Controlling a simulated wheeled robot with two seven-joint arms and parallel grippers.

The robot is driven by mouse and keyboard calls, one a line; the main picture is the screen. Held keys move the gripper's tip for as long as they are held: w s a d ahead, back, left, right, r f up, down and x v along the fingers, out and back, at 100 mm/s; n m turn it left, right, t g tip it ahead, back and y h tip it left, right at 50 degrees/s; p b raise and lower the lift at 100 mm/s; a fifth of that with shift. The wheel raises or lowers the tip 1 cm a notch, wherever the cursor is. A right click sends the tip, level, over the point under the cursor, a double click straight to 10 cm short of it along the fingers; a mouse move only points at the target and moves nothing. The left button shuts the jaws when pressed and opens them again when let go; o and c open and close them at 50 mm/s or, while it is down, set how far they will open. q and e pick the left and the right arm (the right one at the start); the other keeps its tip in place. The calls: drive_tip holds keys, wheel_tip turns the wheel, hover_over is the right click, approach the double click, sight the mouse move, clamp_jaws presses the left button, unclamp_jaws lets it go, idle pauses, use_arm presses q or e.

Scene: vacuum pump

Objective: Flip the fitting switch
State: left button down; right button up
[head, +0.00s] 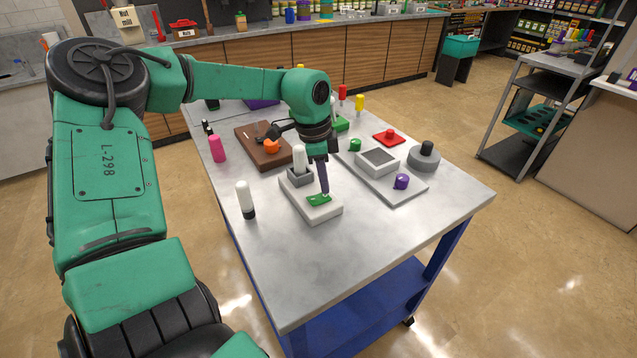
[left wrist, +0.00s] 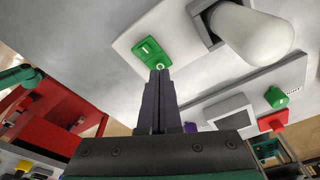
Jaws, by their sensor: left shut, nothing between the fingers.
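The fitting is a white base plate (head: 326,214) on the grey table, with a grey square socket (head: 300,177) holding an upright white bulb (head: 299,157). A green switch (head: 318,199) sits on the plate's near part. In the left wrist view the green switch (left wrist: 151,51) is just beyond my fingertips, with the bulb (left wrist: 255,40) to its right. My left gripper (head: 324,192) points down at the switch, shut and empty. Its dark purple fingers (left wrist: 160,74) are together, at or very near the switch's edge; I cannot tell if they touch. My right gripper is not in view.
A white and black bottle-like object (head: 246,200) stands left of the fitting. A grey panel (head: 405,191) with a purple knob (head: 401,181) lies to the right. A brown board (head: 251,144) is behind. The table's near part is clear.

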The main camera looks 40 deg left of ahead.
sight(323, 196)
use_arm(q)
wheel_tip(323, 196, up, 6)
drive_tip(key=p, duration=0.2)
drive_tip(key=shift+f+p, duration=0.15)
drive_tip(key=shift+p, duration=0.25)
drive_tip(key=shift+s, duration=0.1)
